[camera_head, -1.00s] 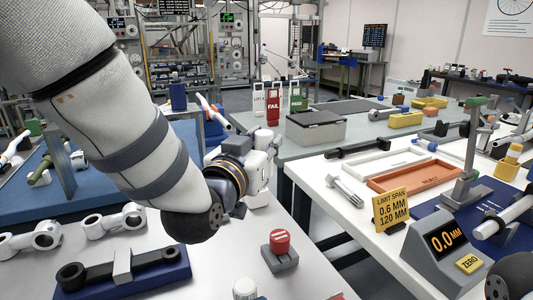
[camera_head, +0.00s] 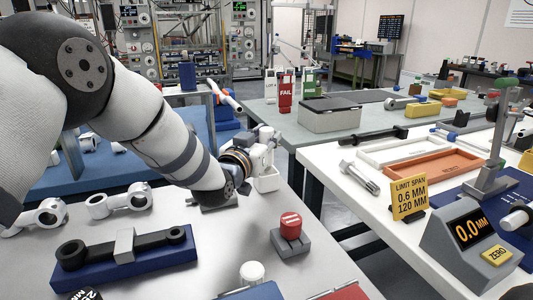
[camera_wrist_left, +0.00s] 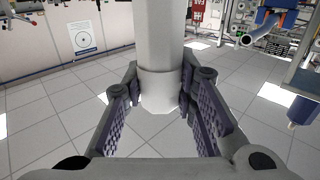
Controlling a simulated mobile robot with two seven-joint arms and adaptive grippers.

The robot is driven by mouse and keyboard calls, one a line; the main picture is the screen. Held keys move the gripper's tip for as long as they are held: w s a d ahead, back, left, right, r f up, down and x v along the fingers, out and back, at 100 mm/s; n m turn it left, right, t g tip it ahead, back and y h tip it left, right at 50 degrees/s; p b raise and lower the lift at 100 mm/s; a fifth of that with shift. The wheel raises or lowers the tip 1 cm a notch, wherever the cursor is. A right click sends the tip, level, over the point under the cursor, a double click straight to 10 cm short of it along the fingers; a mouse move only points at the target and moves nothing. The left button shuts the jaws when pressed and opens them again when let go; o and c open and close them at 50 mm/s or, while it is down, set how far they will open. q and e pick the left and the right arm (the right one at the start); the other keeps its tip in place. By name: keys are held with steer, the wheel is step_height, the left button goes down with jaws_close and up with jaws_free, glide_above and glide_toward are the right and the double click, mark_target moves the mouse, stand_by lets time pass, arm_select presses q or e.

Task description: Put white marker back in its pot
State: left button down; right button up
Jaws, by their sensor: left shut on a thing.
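My left gripper (camera_head: 264,140) is above the far right edge of the near grey table, mostly hidden behind its own wrist in the head view. In the left wrist view, its two ribbed fingers (camera_wrist_left: 160,108) are shut on the white marker (camera_wrist_left: 160,50), a smooth white cylinder with a wider band at its lower part. A small white open-topped pot (camera_head: 268,182) stands at the table's far right edge, just below the gripper. Whether the marker touches the pot cannot be told. My right gripper is not in view.
A red button on a grey block (camera_head: 290,240) stands on the near table (camera_head: 225,235), right of the arm. A white cap (camera_head: 252,272) is at the front.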

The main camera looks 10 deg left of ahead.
arm_select(q)
steer(key=f, duration=0.3)
steer(key=shift+w+a+f, duration=0.1)
steer(key=shift+w+f, duration=0.15)
steer(key=shift+f, duration=0.1)
steer(key=c, duration=1.3)
jaws_free()
steer(key=shift+f, duration=0.1)
